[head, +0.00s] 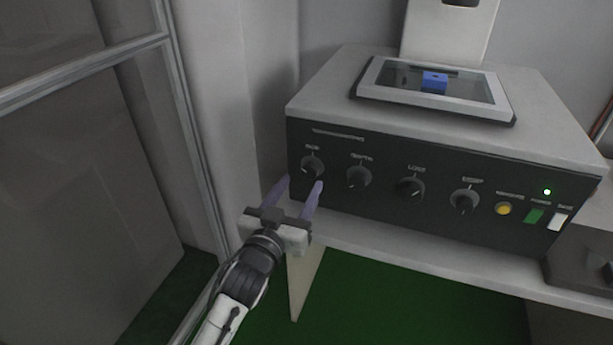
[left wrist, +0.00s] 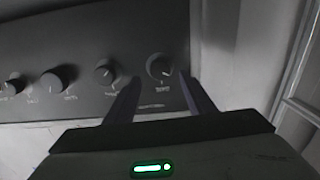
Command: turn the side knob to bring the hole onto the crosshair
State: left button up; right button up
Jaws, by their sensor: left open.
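A grey machine with a black front panel (head: 335,200) carries a row of several dark round knobs. The leftmost knob (head: 312,167) is closest to my left gripper (head: 302,184); no side knob is clearly recognisable. My left gripper is open and empty, its purple fingers pointing at that knob from just in front and below. In the left wrist view, this knob (left wrist: 160,67) appears between the fingertips, nearer the right finger; contact cannot be told. A blue block (head: 434,82) lies on the glass-topped stage (head: 385,78). Its hole and the crosshair cannot be made out. My right gripper is not in view.
A pale shelf (head: 400,253) supports the machine. A white wall corner (head: 215,110) and framed glass panel stand left.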

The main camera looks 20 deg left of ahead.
aim_at(308, 173)
pick_arm(q)
jog(key=w, duration=0.5)
jog(key=shift+w+d, duration=0.1)
jog(key=c, duration=1.1)
